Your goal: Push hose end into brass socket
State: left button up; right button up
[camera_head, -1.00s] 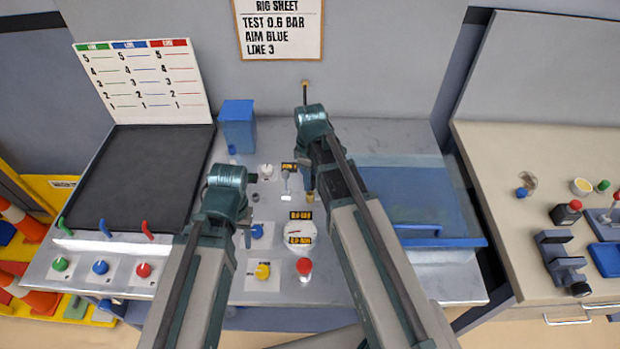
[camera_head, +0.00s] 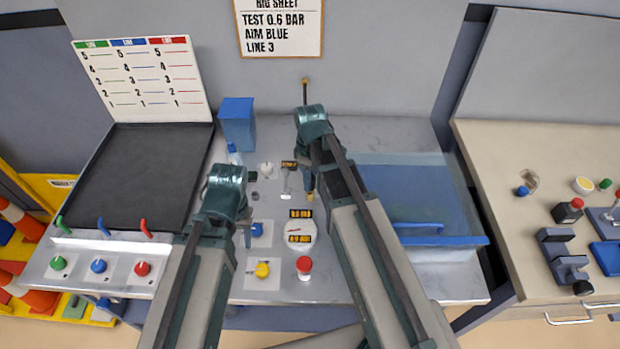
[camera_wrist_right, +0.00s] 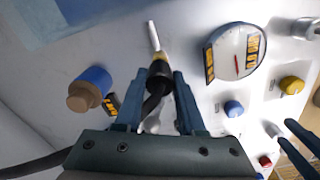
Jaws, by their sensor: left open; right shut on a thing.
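My right gripper (camera_wrist_right: 158,95) is shut on the black hose end (camera_wrist_right: 158,73), just behind its yellowish collar. A pale metal tip (camera_wrist_right: 153,36) sticks out past the fingertips and touches nothing that I can see. A short blue cylinder with a brass-brown end (camera_wrist_right: 84,97), which looks like the brass socket, stands apart to the left in the right wrist view. In the head view my right arm hides that spot. My left gripper (camera_head: 244,237) is open and empty near the blue knob. Its fingers also show at the lower right of the right wrist view (camera_wrist_right: 298,147).
A round gauge (camera_head: 300,235) with amber displays, a yellow knob (camera_head: 262,270) and a red button (camera_head: 304,264) sit close in front. A blue-rimmed tank (camera_head: 440,241) lies right, a black tray (camera_head: 140,180) left. A blue bin (camera_head: 237,122) stands behind.

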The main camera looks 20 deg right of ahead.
pick_arm(q)
jog(key=shift+f+b, duration=0.9)
jog(key=shift+f, duration=0.1)
pick_arm(e)
jog(key=shift+f, duration=1)
pick_arm(q)
jog(key=shift+r, duration=0.2)
pick_arm(e)
jog(key=shift+r, duration=0.2)
jog(key=shift+r+p, duration=1)
jog(key=shift+p, duration=0.2)
pick_arm(q)
notch_tip(320, 180, up, 2)
jog(key=shift+f+b, duration=1.15)
pick_arm(e)
jog(key=shift+f, duration=1.15)
jog(key=o, duration=1.1)
jog(key=shift+o, duration=0.2)
pick_arm(q)
jog(key=shift+r, duration=0.2)
pick_arm(e)
jog(key=shift+r, duration=0.15)
